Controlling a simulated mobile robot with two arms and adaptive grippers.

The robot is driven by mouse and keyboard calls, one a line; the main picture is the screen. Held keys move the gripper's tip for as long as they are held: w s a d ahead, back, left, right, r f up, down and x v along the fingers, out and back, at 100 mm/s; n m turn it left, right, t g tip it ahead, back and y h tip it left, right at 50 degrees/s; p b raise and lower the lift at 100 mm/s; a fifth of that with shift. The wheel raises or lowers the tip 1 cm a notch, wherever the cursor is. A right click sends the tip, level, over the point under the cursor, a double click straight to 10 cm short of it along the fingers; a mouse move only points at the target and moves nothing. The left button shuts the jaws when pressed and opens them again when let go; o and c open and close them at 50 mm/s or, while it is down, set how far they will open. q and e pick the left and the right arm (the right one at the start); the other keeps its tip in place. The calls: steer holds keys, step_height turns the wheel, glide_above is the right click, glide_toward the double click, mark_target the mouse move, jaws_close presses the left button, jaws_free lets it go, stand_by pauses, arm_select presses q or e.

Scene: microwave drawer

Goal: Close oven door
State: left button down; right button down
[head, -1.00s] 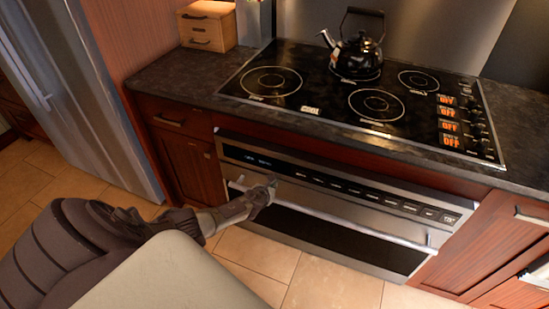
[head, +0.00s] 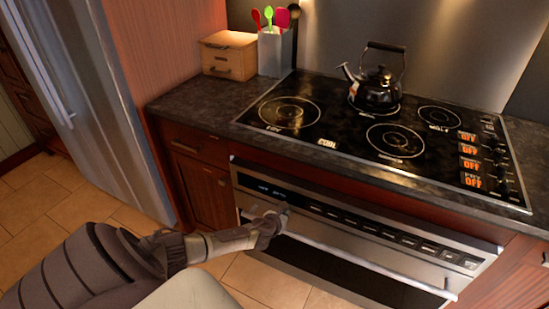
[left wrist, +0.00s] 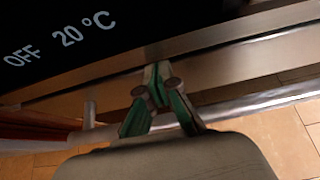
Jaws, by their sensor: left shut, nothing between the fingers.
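The oven (head: 400,262) is built in below the cooktop, with a dark control panel (head: 350,222) and a long silver handle bar (head: 365,262) across its door. How far the door stands open is hard to tell. My left gripper (head: 280,212) is at the left part of the oven front, by the handle bar. In the left wrist view my left gripper (left wrist: 157,75) is shut and empty, its fingertips at the lower edge of the panel reading "OFF 20 °C". Whether they touch is unclear. The handle bar (left wrist: 255,103) runs behind the fingers. My right gripper is not in view.
A black cooktop (head: 345,130) with a kettle (head: 378,88) sits on the dark counter (head: 190,108). A wooden box (head: 228,55) and a utensil holder (head: 275,52) stand at the back left. A fridge (head: 95,100) is at the left. Tiled floor (head: 265,280) shows before the oven.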

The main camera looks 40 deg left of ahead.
arm_select(q)
steer(key=s+f+v, duration=0.1)
steer(key=f+v, duration=0.1)
steer(key=v, duration=0.8)
steer(key=s+d+f+n+g+h, duration=0.1)
steer(key=s+d+f+n+g, duration=0.15)
steer(key=s+f+n, duration=0.65)
steer(key=s+d+f+n+g, duration=0.1)
steer(key=s+f+n+g, duration=0.2)
steer(key=s+f+n, duration=0.6)
steer(key=s+d+f+n+g, duration=0.1)
steer(key=s+d+f+n, duration=0.3)
steer(key=s, duration=0.3)
steer(key=s+d+f+n+g+h, duration=0.1)
steer(key=s+d+f+n, duration=0.3)
steer(key=s, duration=0.4)
steer(key=s+d+f+n+g+h, duration=0.1)
steer(key=s+d+f+n+g, duration=0.1)
steer(key=s+d+f+n, duration=0.2)
steer(key=s+d+f, duration=0.1)
steer(key=s+d, duration=0.2)
steer(key=shift+s+f, duration=0.25)
steer(key=shift+s, duration=0.1)
steer(key=shift+g, duration=0.25)
